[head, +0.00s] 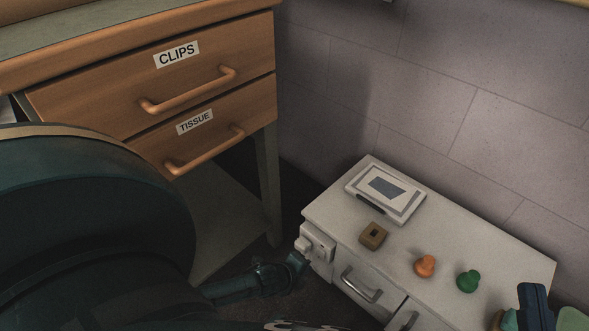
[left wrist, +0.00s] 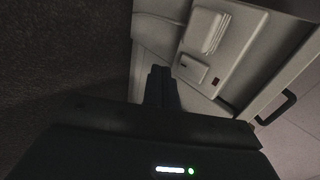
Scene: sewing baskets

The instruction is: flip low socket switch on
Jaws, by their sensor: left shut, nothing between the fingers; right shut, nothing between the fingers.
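The low socket (head: 318,242) is a pale fitting on the left end of the white cabinet. It also shows in the left wrist view (left wrist: 192,68), with a raised pale block and a small dark red mark (left wrist: 216,81) beside it. I cannot tell the switch's position. My left gripper (head: 299,262) is shut and empty, just below the socket in the head view. In the left wrist view its dark fingers (left wrist: 161,84) point toward the socket panel, left of the red mark; I cannot tell if they touch.
The white cabinet top (head: 400,235) holds a pale device (head: 386,192), a brown block (head: 373,235), an orange object (head: 425,266) and a green object (head: 468,280). Its metal handle (head: 360,285) sticks out near my left gripper. A wooden drawer unit (head: 215,75) stands at upper left.

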